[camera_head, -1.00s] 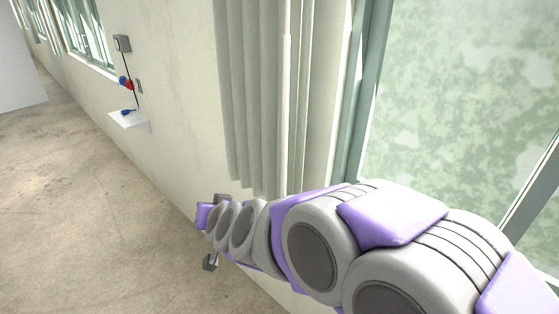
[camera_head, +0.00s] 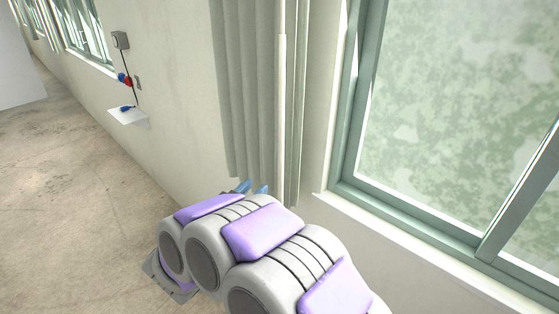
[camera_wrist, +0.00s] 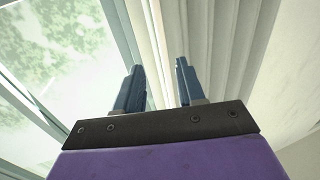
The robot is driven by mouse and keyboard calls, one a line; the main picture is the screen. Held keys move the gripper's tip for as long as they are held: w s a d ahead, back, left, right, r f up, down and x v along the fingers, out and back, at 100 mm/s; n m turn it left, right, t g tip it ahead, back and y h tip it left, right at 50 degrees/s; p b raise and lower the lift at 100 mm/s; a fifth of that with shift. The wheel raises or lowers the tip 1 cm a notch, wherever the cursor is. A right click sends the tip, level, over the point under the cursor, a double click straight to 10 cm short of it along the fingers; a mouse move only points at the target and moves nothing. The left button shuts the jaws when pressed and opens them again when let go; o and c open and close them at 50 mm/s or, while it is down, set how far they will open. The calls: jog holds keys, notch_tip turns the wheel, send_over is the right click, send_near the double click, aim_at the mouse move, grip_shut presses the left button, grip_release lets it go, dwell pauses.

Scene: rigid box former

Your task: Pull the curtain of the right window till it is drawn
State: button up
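The pale grey pleated curtain (camera_head: 250,90) hangs bunched at the left side of the right window (camera_head: 450,110), whose glass is uncovered. A thin white rod (camera_head: 281,110) hangs along the curtain's front. My gripper (camera_head: 255,188) is at the curtain's lower part, partly hidden behind my arm in the head view. In the wrist view my gripper (camera_wrist: 158,80) has its two blue fingers spread apart. The curtain folds (camera_wrist: 205,40) rise beyond and to the right of the fingers, and a pale vertical strip shows between them. I cannot tell whether anything touches the fingers.
The window's green frame (camera_head: 350,130) and white sill (camera_head: 420,245) lie to the right. A small wall shelf (camera_head: 128,117) with a blue and red item (camera_head: 126,80) above it is on the left. The concrete floor (camera_head: 70,200) on the left is clear.

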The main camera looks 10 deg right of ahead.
aim_at(281, 160)
jog(key=b+x, duration=0.1)
jog(key=x, duration=1.5)
jog(key=shift+f, duration=0.1)
jog(key=shift+a, duration=0.25)
jog(key=shift+c, duration=0.2)
jog(key=shift+c, duration=0.8)
jog(key=shift+d, duration=0.1)
grip_shut()
